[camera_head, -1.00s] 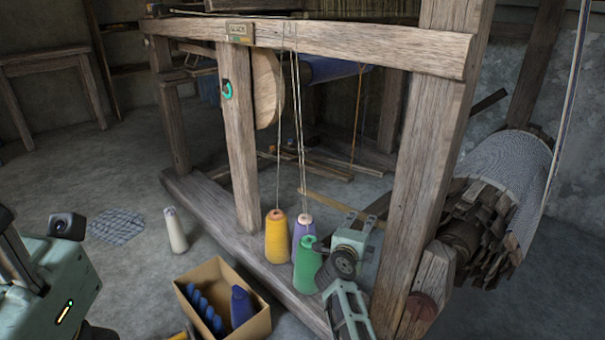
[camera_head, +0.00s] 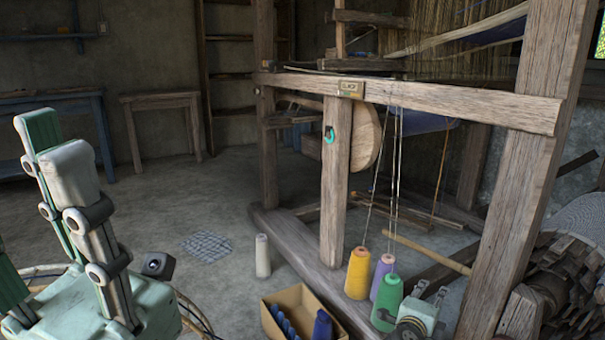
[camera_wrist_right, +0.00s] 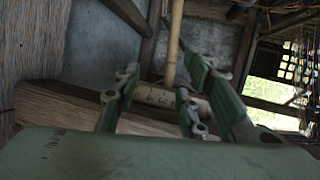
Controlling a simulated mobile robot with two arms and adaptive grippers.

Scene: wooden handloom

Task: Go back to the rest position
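My right gripper (camera_head: 430,291) is at the bottom of the head view, pale green, close beside the green yarn cone (camera_head: 388,302). Its lower part is cut off by the frame edge.
The wooden loom (camera_head: 450,105) fills the right side. Yellow (camera_head: 359,273) and purple (camera_head: 382,272) cones stand by its base beam. A cardboard box (camera_head: 290,300) holds blue pieces. In the wrist view, a bamboo pole (camera_wrist_right: 174,40) rises beyond the fingers.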

